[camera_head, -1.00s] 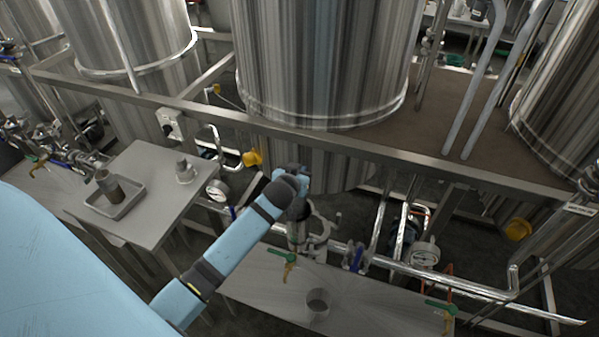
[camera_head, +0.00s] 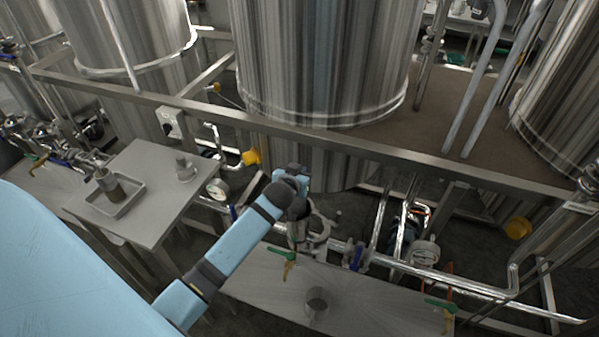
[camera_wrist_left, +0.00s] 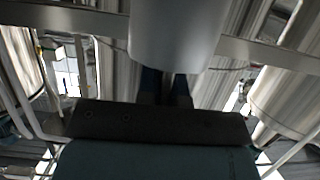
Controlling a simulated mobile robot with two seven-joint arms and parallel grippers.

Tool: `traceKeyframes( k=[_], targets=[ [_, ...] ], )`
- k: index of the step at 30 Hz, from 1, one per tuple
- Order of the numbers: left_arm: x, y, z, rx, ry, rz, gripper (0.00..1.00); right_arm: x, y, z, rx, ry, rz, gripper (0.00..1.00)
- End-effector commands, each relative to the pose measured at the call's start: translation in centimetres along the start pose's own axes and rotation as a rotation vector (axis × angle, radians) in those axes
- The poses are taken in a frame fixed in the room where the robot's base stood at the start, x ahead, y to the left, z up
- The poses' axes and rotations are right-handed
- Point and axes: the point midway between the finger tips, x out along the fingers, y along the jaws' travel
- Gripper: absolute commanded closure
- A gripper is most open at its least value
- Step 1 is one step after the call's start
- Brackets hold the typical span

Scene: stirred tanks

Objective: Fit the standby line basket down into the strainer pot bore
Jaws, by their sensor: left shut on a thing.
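My left gripper (camera_head: 298,232) is above the far edge of the low bench, among the pipes below the big middle tank. In the left wrist view its dark fingers (camera_wrist_left: 165,88) are shut on a smooth pale grey cylinder (camera_wrist_left: 175,35), which looks like the basket; its top runs out of the picture. In the head view the wrist mostly hides this part. I cannot make out the strainer pot bore for certain. A small grey open-topped cylinder (camera_head: 317,303) stands on the low bench, apart from the gripper; whether it is a basket or pot is unclear. My right gripper is not in view.
The low bench (camera_head: 365,305) is mostly bare. Green-handled valves (camera_head: 283,254) and a steel pipe (camera_head: 450,280) line it. The frame beam (camera_head: 330,145) crosses above the wrist.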

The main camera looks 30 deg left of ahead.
Motion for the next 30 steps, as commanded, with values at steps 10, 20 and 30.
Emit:
traceKeyframes(
  k=[10, 20, 30],
  targets=[
    [0.4, 0.0, 0.9, 0.000, 0.001, 0.000, 1.00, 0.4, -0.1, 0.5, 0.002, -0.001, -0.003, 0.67],
    [0.7, 0.0, 1.6, 0.000, 0.000, 0.000, 1.00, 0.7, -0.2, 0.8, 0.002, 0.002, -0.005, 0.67],
    [1.0, 0.0, 2.4, 0.000, 0.001, 0.000, 1.00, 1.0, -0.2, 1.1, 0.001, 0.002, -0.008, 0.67]
  ],
)
